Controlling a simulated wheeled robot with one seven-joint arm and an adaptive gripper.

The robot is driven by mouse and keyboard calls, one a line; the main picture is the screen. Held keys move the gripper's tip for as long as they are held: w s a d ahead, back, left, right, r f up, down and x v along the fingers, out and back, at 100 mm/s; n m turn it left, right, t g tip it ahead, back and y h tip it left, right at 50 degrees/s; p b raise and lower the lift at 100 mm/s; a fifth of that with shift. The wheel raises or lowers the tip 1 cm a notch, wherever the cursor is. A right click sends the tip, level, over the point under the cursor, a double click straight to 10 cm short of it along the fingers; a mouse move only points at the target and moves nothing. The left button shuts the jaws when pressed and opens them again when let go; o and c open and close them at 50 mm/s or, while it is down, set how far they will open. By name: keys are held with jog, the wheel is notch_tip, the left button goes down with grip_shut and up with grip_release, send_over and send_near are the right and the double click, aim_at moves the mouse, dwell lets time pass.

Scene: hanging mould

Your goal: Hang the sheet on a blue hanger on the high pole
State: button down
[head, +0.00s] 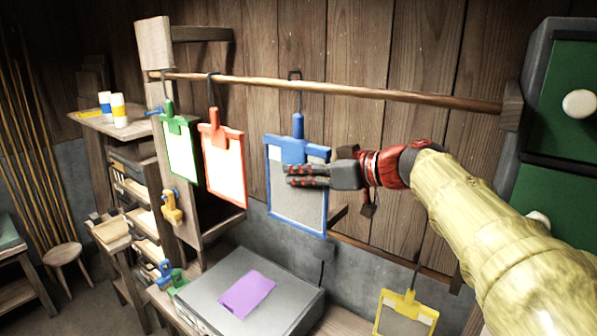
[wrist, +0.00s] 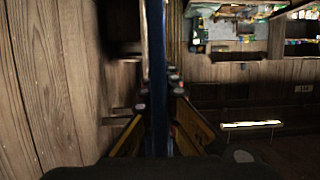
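A grey sheet with a blue border (head: 300,208) hangs below a blue hanger (head: 298,147) in the head view. The hanger's dark hook (head: 296,77) is at the high pole (head: 390,94). My gripper (head: 290,175) is at the upper right part of this sheet, just under the hanger. In the wrist view the blue-bordered sheet (wrist: 155,60) shows edge-on as a thin upright strip. My gripper's fingers (wrist: 157,112) close in on it from both sides. The far side of the sheet is hidden.
A green hanger (head: 180,122) and a red hanger (head: 218,129) with sheets hang farther left on the pole. A purple sheet (head: 247,294) lies on a grey box (head: 200,290) below. A yellow hanger (head: 408,303) hangs low right. The wooden wall is close behind.

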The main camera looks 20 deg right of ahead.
jog(key=shift+f, duration=0.25)
jog(key=c, duration=2.3)
grip_release()
jog(key=o, duration=0.3)
jog(key=shift+o, duration=0.2)
